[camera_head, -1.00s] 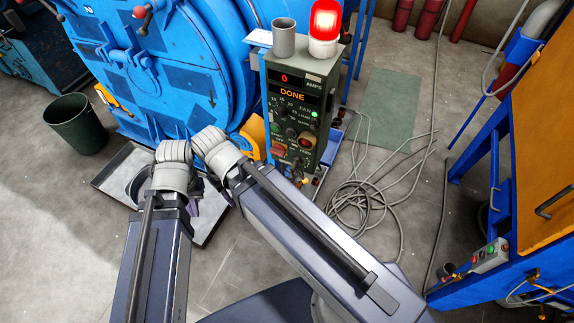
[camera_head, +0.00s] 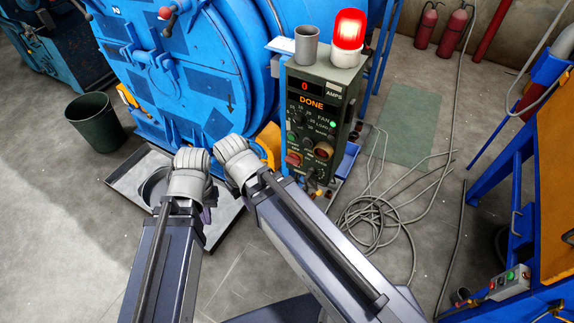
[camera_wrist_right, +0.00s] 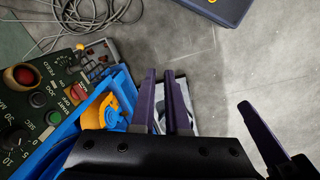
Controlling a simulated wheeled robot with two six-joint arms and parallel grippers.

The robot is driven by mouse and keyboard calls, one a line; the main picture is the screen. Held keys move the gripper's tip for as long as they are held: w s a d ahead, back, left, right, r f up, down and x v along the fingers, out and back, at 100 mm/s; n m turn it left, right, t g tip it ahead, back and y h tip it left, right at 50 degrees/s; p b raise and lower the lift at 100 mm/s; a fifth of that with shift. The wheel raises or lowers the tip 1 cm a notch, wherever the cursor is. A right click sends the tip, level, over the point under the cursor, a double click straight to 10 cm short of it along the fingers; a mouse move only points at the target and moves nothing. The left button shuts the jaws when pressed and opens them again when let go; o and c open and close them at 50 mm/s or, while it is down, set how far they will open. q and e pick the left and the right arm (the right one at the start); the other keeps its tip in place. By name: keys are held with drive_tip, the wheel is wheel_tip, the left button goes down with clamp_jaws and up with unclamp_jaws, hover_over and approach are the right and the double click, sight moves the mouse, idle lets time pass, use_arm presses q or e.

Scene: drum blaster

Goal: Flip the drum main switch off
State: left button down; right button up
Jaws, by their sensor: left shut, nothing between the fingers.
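The green-grey control box (camera_head: 345,100) stands beside the blue drum machine (camera_head: 215,85), its display reading 0 AMPS and DONE. Its face has a red round control (camera_head: 323,151), a red square control (camera_head: 293,159), a lit green lamp (camera_head: 333,124) and several knobs. I cannot read which is the drum main switch. A yellow-topped lever (camera_wrist_right: 80,48) shows beside the box in the right wrist view. My left gripper (camera_head: 207,214) is shut and empty, left of the box, mostly hidden by its wrist.
A lit red beacon (camera_head: 348,35) and a grey cup (camera_head: 306,46) are on top of the box. A tray (camera_head: 131,178) lies on the floor behind my wrists. Loose cable (camera_head: 375,220) coils to the right. A green bin (camera_head: 95,125) stands left.

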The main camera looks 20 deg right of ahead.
drive_tip(key=w+d+f+m+b, duration=0.1)
drive_tip(key=d+f+b, duration=0.1)
drive_tip(key=f+b, duration=0.5)
drive_tip(key=w+d+f+b, duration=0.2)
drive_tip(key=f+b, duration=0.5)
drive_tip(key=f, duration=0.1)
drive_tip(key=w+d+f+m+b, duration=0.1)
drive_tip(key=d+f+b, duration=0.2)
drive_tip(key=f+b, duration=0.4)
drive_tip(key=shift+w+f+m+t, duration=0.2)
drive_tip(key=shift+f+m+t, duration=0.15)
drive_tip(key=shift+f, duration=0.25)
clamp_jaws()
drive_tip(key=w+d+f+m+t+h+b, duration=0.2)
drive_tip(key=w+d+f+m+h+b, duration=0.25)
drive_tip(key=w+d+f+b, duration=0.35)
drive_tip(key=w+a+r+m+t+h, duration=0.1)
drive_tip(key=w+r+m+t+h, duration=0.1)
drive_tip(key=r, duration=0.6)
drive_tip(key=w+a+r+m+t+h, duration=0.2)
drive_tip(key=w+r+m+t+h, duration=0.1)
drive_tip(key=r, duration=0.5)
drive_tip(key=w+m+t, duration=0.1)
drive_tip(key=w+t, duration=0.1)
drive_tip(key=w, duration=0.1)
drive_tip(key=shift+w+h+b, duration=0.35)
drive_tip(key=shift+b, duration=0.05)
drive_tip(key=shift+t, duration=0.25)
